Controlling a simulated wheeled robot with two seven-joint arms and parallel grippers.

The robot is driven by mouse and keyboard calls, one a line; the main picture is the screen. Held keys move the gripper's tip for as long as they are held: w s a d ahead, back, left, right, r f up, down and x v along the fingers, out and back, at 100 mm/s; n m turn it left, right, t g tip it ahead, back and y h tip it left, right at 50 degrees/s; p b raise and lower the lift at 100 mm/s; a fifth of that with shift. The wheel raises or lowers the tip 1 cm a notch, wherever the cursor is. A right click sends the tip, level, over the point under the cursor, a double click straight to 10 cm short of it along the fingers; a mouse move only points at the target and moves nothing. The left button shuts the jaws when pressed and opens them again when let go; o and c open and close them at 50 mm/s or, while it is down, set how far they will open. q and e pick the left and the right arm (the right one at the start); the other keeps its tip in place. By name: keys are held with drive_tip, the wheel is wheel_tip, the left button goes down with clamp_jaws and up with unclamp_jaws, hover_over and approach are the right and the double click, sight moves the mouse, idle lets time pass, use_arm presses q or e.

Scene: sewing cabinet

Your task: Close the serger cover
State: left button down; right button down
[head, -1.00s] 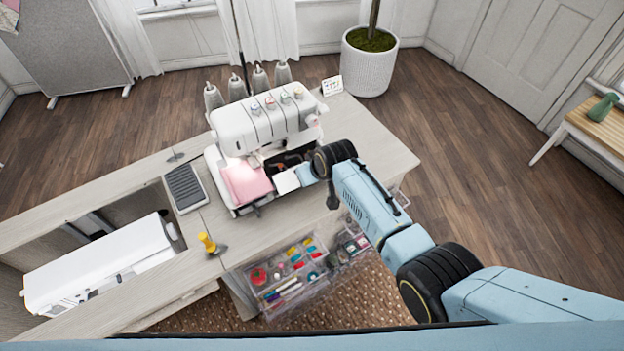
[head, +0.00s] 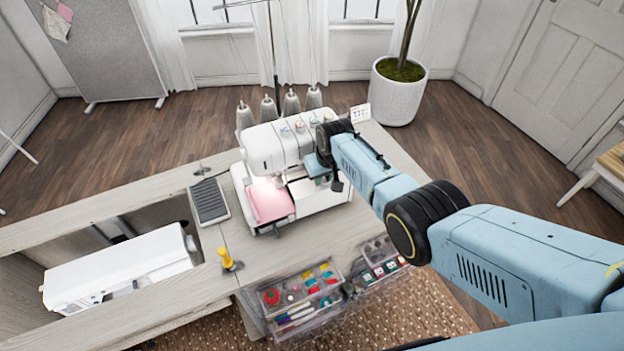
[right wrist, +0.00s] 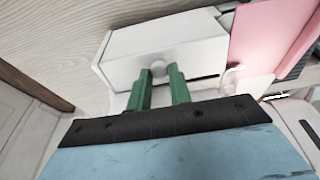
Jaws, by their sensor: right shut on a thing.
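The white serger (head: 272,150) stands on the cabinet top with thread cones behind it. Its white front cover (head: 308,190) shows low at the front, partly behind my right arm. In the right wrist view the cover (right wrist: 170,45) is a pale panel with a small round knob (right wrist: 160,68). The green fingers of my right gripper (right wrist: 161,76) are shut on this knob. In the head view my right wrist hides the fingers and the serger's right front. How far the cover stands from closed is hard to tell. My left gripper is not in view.
A pink cloth (head: 270,203) lies at the serger's left front. A foot pedal (head: 209,201) and a yellow-handled tool (head: 228,259) are on the cabinet to the left. A clear notions organizer (head: 305,295) sits below the front edge.

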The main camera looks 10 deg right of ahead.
drive_tip(key=shift+w+a+r, duration=0.1)
drive_tip(key=shift+w+r, duration=0.15)
drive_tip(key=shift+w, duration=0.1)
drive_tip(key=shift+r, duration=0.1)
drive_tip(key=c, duration=1.6)
unclamp_jaws()
drive_tip(key=shift+w, duration=0.1)
drive_tip(key=o, duration=0.3)
drive_tip(key=shift+w+f, duration=0.1)
drive_tip(key=shift+f, duration=0.2)
drive_tip(key=shift+s, duration=0.2)
drive_tip(key=shift+r, duration=0.1)
drive_tip(key=shift+s+r+p, duration=0.1)
drive_tip(key=shift+r+p, duration=0.45)
drive_tip(key=shift+r, duration=0.05)
drive_tip(key=p+v, duration=0.3)
drive_tip(key=v, duration=0.9)
